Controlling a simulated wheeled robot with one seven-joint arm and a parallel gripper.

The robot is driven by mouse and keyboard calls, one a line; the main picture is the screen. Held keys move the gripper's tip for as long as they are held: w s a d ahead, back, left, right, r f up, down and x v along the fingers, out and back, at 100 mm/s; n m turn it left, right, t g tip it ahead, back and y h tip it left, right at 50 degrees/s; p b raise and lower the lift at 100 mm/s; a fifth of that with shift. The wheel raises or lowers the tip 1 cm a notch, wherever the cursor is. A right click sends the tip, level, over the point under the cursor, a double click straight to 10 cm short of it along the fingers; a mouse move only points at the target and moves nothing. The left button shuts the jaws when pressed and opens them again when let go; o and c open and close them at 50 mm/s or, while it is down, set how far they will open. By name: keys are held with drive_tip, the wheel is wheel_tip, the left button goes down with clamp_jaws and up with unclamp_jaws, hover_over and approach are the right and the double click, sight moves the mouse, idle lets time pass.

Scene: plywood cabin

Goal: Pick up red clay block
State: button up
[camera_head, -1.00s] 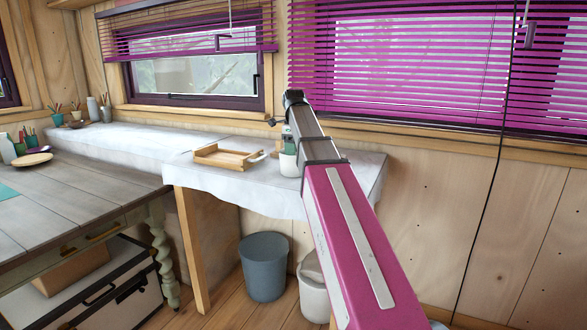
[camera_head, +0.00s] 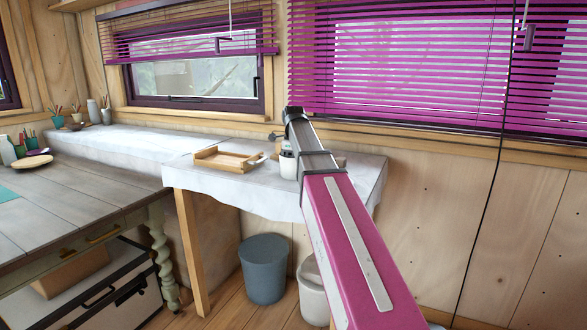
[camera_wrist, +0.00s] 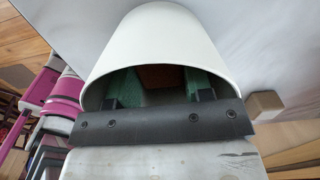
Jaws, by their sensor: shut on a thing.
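In the wrist view, my gripper (camera_wrist: 160,92) has a green-padded finger on each side. Between them is the reddish-brown clay block (camera_wrist: 158,76), and the gripper is shut on it. Only part of the block shows. A smooth white rounded shell or cup (camera_wrist: 165,38) surrounds the fingers, and I cannot tell which it is. In the head view, my arm reaches over the cloth-covered table (camera_head: 240,190). A small white form (camera_head: 288,166) shows beside the arm there. The fingers and the block cannot be made out in that view.
A wooden tray (camera_head: 228,166) lies left of my arm. A tan block (camera_wrist: 265,105) sits on the white cloth close to the gripper. A grey bin (camera_head: 264,270) and a white bin (camera_head: 312,292) stand on the floor below. A wooden wall with blinds is behind.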

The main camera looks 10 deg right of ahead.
wheel_tip(320, 180, up, 10)
idle(0.6)
drive_tip(key=shift+r, duration=0.1)
drive_tip(key=shift+r, duration=1.2)
